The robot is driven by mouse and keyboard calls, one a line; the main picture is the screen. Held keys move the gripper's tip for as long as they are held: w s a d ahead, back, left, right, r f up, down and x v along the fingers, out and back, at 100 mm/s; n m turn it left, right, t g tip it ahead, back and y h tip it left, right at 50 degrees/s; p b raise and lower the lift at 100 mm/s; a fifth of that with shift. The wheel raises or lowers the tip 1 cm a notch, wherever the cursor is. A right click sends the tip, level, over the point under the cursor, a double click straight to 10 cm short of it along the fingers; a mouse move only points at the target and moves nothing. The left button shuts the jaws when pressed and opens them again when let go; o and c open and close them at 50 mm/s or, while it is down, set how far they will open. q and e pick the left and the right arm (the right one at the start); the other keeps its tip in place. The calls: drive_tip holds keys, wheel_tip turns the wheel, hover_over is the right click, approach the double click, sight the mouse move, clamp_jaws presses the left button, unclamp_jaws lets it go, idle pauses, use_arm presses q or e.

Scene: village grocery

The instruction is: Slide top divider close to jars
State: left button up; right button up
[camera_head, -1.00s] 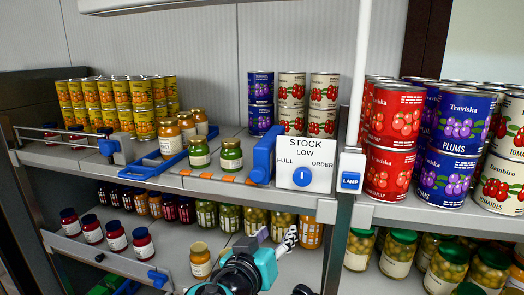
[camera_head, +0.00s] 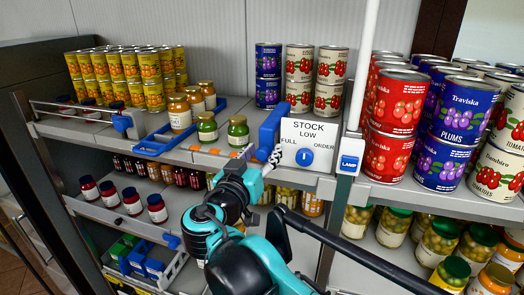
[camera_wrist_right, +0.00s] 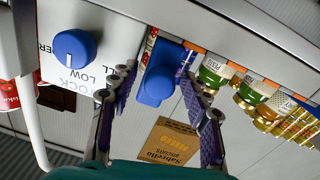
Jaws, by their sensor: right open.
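The blue top divider (camera_head: 270,131) stands upright on the top shelf, just left of the stock sign, with a gap between it and the jars. Two green jars (camera_head: 238,132) are the nearest jars to its left, with orange jars (camera_head: 180,112) behind them. My right gripper (camera_head: 268,160) is at the shelf's front edge by the divider's lower front. In the right wrist view the divider's blue front grip (camera_wrist_right: 157,85) lies between the open, spread fingers (camera_wrist_right: 157,78). Contact cannot be told. My left gripper is not in view.
The white stock sign (camera_head: 307,143) with a blue knob stands right of the divider. A blue tray (camera_head: 157,142) lies left of the green jars. Cans (camera_head: 299,75) stand behind the divider. A white post (camera_head: 361,75) and lamp switch (camera_head: 349,164) are further right.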

clamp_jaws()
drive_tip(key=a, duration=0.1)
drive_tip(key=w+a, duration=0.1)
drive_tip(key=a, duration=0.1)
drive_tip(key=shift+a+b, duration=0.3)
drive_tip(key=shift+c, duration=1.1)
unclamp_jaws()
drive_tip(key=shift+d, duration=0.1)
drive_tip(key=shift+o, duration=1.1)
drive_tip(key=shift+d, duration=0.15)
